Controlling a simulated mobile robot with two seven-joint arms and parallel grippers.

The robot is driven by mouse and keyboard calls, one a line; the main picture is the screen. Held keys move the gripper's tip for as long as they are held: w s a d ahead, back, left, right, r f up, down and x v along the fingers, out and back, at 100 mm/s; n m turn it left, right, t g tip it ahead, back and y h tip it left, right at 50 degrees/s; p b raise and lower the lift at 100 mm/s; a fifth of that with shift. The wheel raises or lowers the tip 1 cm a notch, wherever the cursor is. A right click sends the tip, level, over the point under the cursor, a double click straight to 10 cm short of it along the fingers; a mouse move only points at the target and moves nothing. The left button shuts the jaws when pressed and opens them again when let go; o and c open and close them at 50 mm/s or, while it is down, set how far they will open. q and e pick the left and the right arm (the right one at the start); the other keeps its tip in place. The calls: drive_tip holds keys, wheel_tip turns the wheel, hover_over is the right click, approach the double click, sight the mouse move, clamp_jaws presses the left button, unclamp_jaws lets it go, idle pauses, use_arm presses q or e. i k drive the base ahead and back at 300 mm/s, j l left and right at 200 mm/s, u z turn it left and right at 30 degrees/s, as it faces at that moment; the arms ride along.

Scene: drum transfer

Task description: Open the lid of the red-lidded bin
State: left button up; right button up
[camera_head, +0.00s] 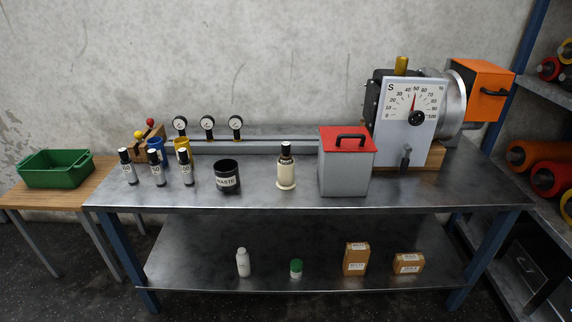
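The bin (344,180) is a grey box on the metal workbench, right of the middle. Its red lid (347,146) lies flat on top and is closed. A black bar handle (351,137) stands up on the lid. Neither of my grippers shows in this view. The inside of the bin is hidden by the lid.
A dial machine (410,110) stands behind and right of the bin. A dark bottle on a cream base (286,170) and a black waste cup (227,177) stand to its left. The bench (300,203) is clear in front. A green crate (54,169) sits far left.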

sight(334, 138)
drive_tip(key=i+j+u, duration=0.25)
drive_tip(key=i+j, duration=0.15)
drive_tip(key=j, duration=0.25)
drive_tip(key=i+j+u, duration=0.25)
drive_tip(key=i+j, duration=0.2)
drive_tip(key=j, duration=0.15)
